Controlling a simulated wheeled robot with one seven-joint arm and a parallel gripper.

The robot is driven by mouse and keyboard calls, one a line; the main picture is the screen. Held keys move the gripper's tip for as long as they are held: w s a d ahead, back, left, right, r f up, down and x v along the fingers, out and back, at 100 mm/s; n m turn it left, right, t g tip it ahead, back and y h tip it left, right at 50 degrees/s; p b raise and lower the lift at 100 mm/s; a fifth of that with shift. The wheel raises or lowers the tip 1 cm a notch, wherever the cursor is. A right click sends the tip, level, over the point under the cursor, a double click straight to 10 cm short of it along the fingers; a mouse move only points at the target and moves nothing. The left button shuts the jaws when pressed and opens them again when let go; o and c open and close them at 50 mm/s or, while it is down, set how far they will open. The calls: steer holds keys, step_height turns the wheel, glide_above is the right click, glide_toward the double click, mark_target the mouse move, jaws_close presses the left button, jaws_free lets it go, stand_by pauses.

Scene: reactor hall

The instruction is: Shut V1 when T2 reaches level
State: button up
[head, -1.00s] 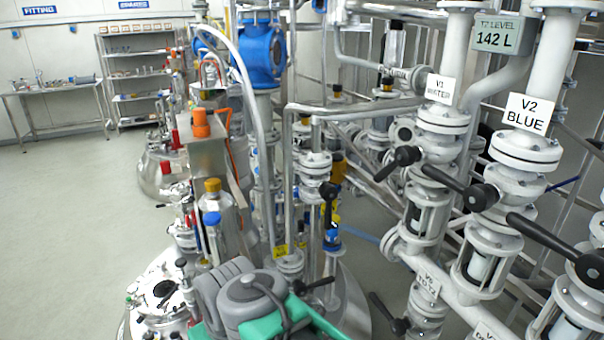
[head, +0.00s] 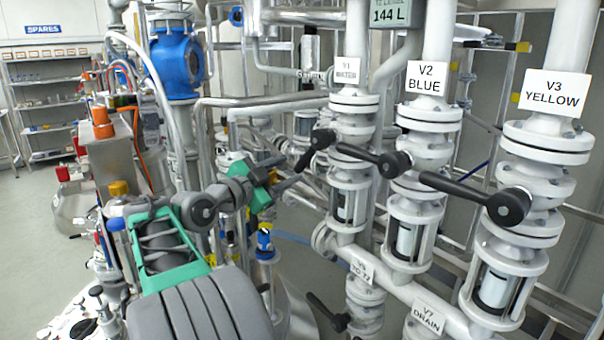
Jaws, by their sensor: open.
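The V1 WATER label (head: 345,71) hangs on a white vertical pipe in the middle of the head view. V1's black lever (head: 309,152) runs down and left from its round hub, at a different angle from the V2 and V3 levers. My gripper (head: 291,170), at the end of my grey and green arm, is open beside the free end of V1's lever. Whether the fingers touch the lever or stand around it, I cannot tell. Tank T2 itself cannot be made out.
The V2 BLUE lever (head: 365,154) and V3 YELLOW lever (head: 462,189) reach left from their valves, close by on the right. A V7 DRAIN label (head: 428,318) is on the lower pipe. Pipes and a blue valve body (head: 177,62) crowd the left. Open floor lies far left.

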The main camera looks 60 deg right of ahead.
mark_target(301, 163)
steer(key=p+x, duration=0.1)
steer(key=x, duration=0.2)
steer(key=p+x, duration=0.1)
steer(key=x, duration=0.2)
steer(key=shift+s+r, duration=0.1)
steer(key=shift+r, duration=0.15)
steer(key=shift+d+f, duration=0.1)
steer(key=shift+d, duration=0.45)
steer(key=shift+c, duration=0.5)
jaws_close()
steer(key=shift+a, duration=0.1)
